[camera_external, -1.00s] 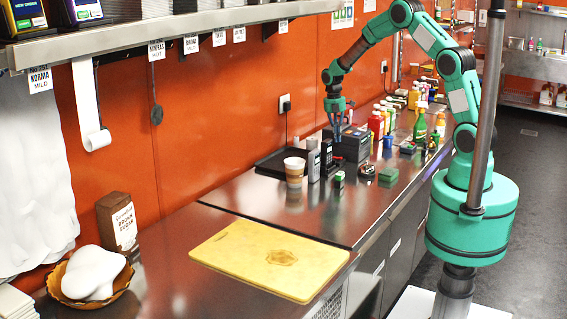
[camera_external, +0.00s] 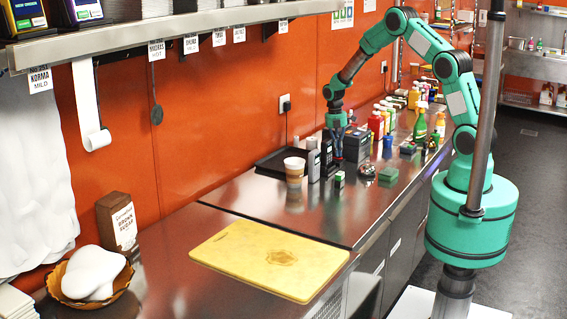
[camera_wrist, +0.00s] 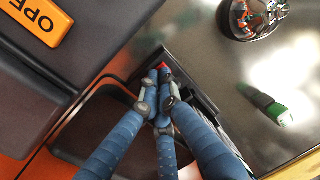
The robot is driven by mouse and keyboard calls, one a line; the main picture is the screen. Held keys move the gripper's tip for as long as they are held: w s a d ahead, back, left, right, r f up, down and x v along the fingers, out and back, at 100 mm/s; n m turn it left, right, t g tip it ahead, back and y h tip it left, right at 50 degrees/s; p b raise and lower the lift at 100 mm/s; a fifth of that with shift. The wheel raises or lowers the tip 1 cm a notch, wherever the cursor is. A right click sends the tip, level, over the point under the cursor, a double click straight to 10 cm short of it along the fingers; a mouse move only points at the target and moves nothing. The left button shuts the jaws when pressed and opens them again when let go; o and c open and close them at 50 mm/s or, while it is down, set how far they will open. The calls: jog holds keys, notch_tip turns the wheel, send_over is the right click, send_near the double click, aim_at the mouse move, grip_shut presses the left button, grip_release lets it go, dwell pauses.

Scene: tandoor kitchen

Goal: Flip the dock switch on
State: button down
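In the wrist view the blue jointed fingers of my gripper (camera_wrist: 161,96) converge and their tips sit close together, with nothing visible held. A small red part (camera_wrist: 164,66) shows just past the tips, possibly the dock switch; whether they touch it I cannot tell. It sits by a narrow black device (camera_wrist: 206,98), possibly the dock, mostly hidden behind the fingers. In the external view my gripper (camera_external: 337,148) points down over black devices (camera_external: 327,156) on the counter. The switch's position cannot be read.
A dark box with an orange "OPE" label (camera_wrist: 36,18) stands close left of the fingers. A green-and-black object (camera_wrist: 272,108) and a round bowl-like item (camera_wrist: 254,14) lie right. A paper cup (camera_external: 294,172), black tray (camera_external: 270,165) and yellow board (camera_external: 262,258) are nearer on the counter.

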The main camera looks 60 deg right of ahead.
jog(key=shift+s+f, duration=0.2)
jog(key=shift+f, duration=0.1)
jog(key=shift+w, duration=0.15)
jog(key=shift+w+r, duration=0.3)
jog(key=shift+w, duration=0.5)
jog(key=shift+w+r, duration=0.1)
jog(key=shift+w, duration=0.05)
jog(key=shift+r, duration=0.15)
jog(key=shift+r+p, duration=0.2)
jog(key=shift+p, duration=0.2)
jog(key=shift+r+p, duration=0.4)
jog(key=shift+r, duration=0.05)
notch_tip(320, 180, up, 12)
jog(key=s+p, duration=0.1)
jog(key=shift+f+p, duration=0.2)
jog(key=shift+p, duration=0.2)
